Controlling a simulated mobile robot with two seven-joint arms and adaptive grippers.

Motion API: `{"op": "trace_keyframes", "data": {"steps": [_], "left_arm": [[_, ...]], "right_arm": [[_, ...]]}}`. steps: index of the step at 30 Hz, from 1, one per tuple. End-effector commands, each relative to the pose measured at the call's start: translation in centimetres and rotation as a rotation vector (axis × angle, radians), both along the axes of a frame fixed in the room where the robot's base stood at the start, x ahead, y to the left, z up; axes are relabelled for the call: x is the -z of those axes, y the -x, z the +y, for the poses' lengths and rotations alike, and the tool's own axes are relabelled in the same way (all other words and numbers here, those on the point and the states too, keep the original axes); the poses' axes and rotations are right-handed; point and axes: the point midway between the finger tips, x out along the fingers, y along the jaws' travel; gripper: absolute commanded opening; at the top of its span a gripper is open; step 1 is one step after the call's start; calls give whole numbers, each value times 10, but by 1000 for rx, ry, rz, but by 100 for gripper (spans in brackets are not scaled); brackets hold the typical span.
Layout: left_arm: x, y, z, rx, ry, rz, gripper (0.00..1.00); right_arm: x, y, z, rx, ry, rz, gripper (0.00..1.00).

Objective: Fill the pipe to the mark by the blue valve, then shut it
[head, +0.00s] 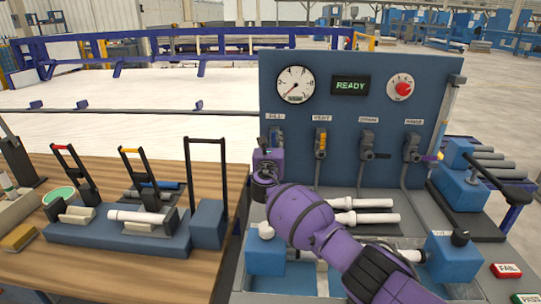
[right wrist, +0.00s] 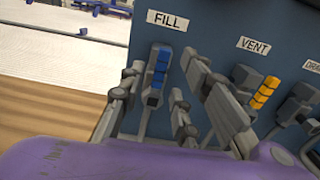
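The fill valve's blue handle (head: 278,138) is on the panel under a label, at the panel's left. In the right wrist view the blue handle (right wrist: 159,68) hangs under the FILL label. My right gripper (head: 265,170) is just below the valve in the head view. In the right wrist view its fingers (right wrist: 163,70) are apart, one on each side of the handle, with gaps visible. A white pipe (head: 408,255) lies between two blue end blocks, partly hidden by my right arm. I cannot make out a fill mark. My left gripper is not in view.
The panel (head: 340,130) carries a round gauge (head: 295,84), a READY display (head: 350,85) and a red knob (head: 400,87). A yellow-handled vent valve (right wrist: 265,92) is right of the fill valve. White pipes (head: 365,218) lie behind my arm. A wooden bench (head: 100,275) holds clamps at left.

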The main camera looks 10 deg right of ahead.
Motion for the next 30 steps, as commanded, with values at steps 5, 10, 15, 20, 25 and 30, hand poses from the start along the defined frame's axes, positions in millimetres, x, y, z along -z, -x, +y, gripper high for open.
{"op": "trace_keyframes", "data": {"steps": [5, 10, 15, 20, 25, 30], "left_arm": [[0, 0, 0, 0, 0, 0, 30], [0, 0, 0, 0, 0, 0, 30], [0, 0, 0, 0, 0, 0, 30], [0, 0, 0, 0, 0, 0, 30], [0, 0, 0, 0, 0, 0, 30], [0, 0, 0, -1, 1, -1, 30]], "right_arm": [[1, 27, 7, -1, -2, 0, 30], [1, 51, 14, -2, 0, 0, 30], [1, 66, 19, 0, 1, 1, 30], [0, 70, 20, 0, 1, 0, 30], [0, 70, 20, 1, 1, 0, 30], [0, 70, 20, 0, 1, 0, 30]]}}
